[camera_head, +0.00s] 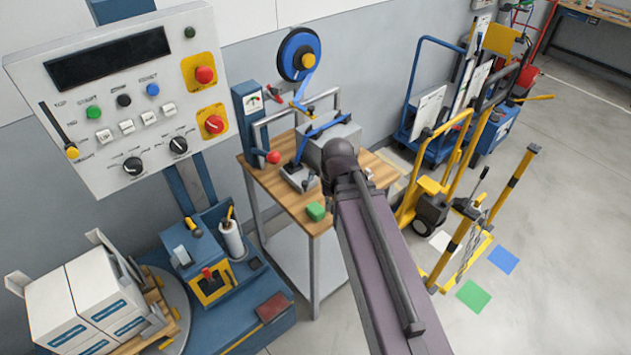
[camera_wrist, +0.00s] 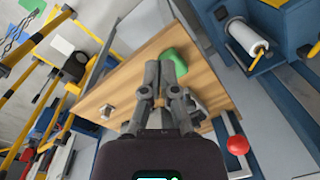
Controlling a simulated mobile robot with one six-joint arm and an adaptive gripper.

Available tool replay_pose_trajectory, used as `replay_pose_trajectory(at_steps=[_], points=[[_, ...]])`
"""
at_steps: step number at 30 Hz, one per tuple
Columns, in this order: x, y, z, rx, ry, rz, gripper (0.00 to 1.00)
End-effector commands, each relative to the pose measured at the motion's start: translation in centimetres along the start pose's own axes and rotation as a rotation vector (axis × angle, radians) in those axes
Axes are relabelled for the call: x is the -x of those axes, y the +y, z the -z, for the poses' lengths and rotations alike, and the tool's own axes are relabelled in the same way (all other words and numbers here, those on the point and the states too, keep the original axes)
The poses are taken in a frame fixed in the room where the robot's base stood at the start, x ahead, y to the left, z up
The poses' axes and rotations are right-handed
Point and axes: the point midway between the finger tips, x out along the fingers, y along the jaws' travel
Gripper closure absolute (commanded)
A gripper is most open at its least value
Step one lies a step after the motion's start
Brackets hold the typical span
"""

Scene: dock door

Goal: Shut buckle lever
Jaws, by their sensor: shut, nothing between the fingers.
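A small grey fixture with a dark upright lever (camera_head: 298,176) stands on the wooden bench top (camera_head: 262,182), in front of a grey box (camera_head: 330,138) with a blue strap over it. I cannot tell for sure whether this is the buckle lever, or how far it is closed. In the wrist view my gripper (camera_wrist: 166,72) is shut and empty, its fingertips together above the wooden top, close to a green block (camera_wrist: 178,58). The gripper hides part of the bench there.
A red ball knob (camera_head: 273,157) sticks out at the bench's left edge, below a gauge post (camera_head: 248,105). A blue strap reel (camera_head: 299,54) hangs behind. A control panel (camera_head: 130,95) stands at left, yellow-framed carts (camera_head: 432,190) at right.

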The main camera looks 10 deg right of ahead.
Motion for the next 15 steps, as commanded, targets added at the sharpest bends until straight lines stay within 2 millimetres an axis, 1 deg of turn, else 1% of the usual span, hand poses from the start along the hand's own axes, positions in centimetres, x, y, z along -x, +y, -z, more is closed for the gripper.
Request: replay_pose_trajectory(at_steps=[1,7,15], points=[[-0.3,0.2,0.8,-0.045,-0.005,0.018,1.00],[-0.8,0.6,3.3,-0.285,-0.041,0.115,1.00],[-1.0,1.8,7.1,-0.648,-0.125,0.258,1.00]])
